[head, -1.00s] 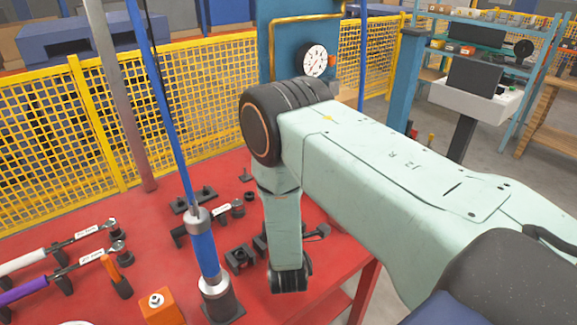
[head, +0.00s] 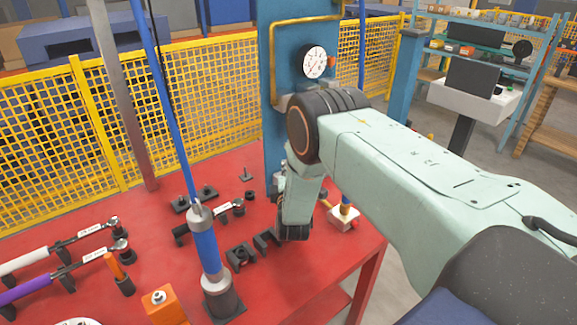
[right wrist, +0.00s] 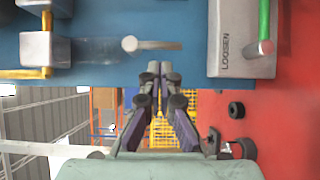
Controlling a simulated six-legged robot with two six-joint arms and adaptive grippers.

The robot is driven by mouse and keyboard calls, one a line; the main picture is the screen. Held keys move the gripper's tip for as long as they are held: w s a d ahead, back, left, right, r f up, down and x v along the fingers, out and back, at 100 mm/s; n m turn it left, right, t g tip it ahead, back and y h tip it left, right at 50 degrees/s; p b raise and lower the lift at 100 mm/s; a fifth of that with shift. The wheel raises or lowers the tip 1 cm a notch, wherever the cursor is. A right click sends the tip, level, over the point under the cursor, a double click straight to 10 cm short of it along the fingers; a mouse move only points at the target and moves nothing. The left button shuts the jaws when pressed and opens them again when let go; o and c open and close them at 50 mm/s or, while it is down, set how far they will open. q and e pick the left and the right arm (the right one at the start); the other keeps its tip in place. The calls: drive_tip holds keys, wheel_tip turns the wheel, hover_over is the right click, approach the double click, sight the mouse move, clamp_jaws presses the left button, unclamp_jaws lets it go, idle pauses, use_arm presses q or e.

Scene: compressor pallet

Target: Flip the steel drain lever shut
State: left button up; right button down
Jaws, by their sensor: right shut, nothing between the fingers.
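My right gripper (right wrist: 153,72) is shut and empty in the right wrist view, its fingertips close together just below a short steel rod (right wrist: 150,44). The rod, which looks like the drain lever, lies sideways against the blue post (right wrist: 170,15); I cannot tell whether the fingertips touch it. A steel block (right wrist: 45,48) with a yellow pipe is to its left. In the head view my right arm and wrist hang in front of the blue post (head: 272,60), hiding the lever and most of the gripper. My left gripper is not in view.
A grey block marked LOOSEN (right wrist: 235,62) with a green rod (right wrist: 265,22) is to the right in the wrist view. The red table (head: 110,230) holds torque wrenches, a blue cylinder (head: 205,250) and an orange block (head: 162,308). A round gauge (head: 314,62) is on the post.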

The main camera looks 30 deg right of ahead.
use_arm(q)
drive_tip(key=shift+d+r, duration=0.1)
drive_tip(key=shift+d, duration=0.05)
use_arm(e)
drive_tip(key=shift+w+d+f, duration=0.1)
drive_tip(key=shift+w+d, duration=0.1)
drive_tip(key=shift+d, duration=0.55)
drive_tip(key=shift+a, duration=0.15)
